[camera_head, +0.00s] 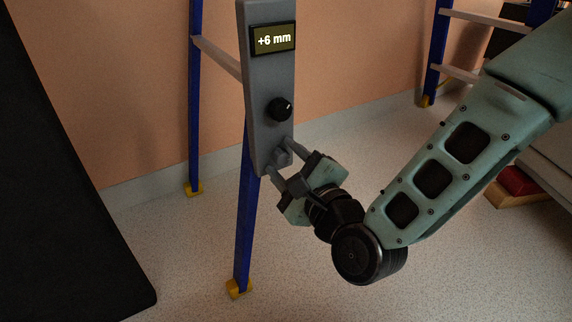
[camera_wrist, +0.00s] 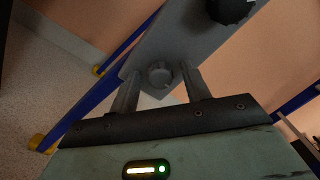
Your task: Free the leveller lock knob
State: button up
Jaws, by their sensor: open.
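A grey panel (camera_head: 262,75) is fixed on a blue leg and carries a display (camera_head: 273,39) reading "+6 mm". A black knob (camera_head: 280,109) with a white mark sits below the display; part of it shows in the wrist view (camera_wrist: 231,9). A small grey knob (camera_wrist: 159,74), likely the lock knob, sits at the panel's lower end. My gripper (camera_head: 279,158) is open, its two fingers on either side of the grey knob. In the wrist view the knob shows between the fingertips (camera_wrist: 160,80). I cannot tell whether they touch it.
The blue legs (camera_head: 246,215) stand on yellow feet (camera_head: 238,288) on a speckled floor. A dark slab (camera_head: 60,190) fills the left side. A second blue frame (camera_head: 437,50) stands at the back right, near a red and wooden block (camera_head: 517,182). The floor below my gripper is clear.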

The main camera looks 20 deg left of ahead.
jog(key=c, duration=1)
jog(key=n+p, duration=0.1)
jog(key=n, duration=0.3)
jog(key=shift+n, duration=0.4)
jog(key=n+p, duration=0.1)
jog(key=n, duration=0.3)
jog(key=shift+n, duration=0.3)
jog(key=n+p, duration=0.1)
jog(key=n, duration=0.3)
jog(key=shift+n+p, duration=0.4)
jog(key=shift+n, duration=1.8)
jog(key=shift+f, duration=0.1)
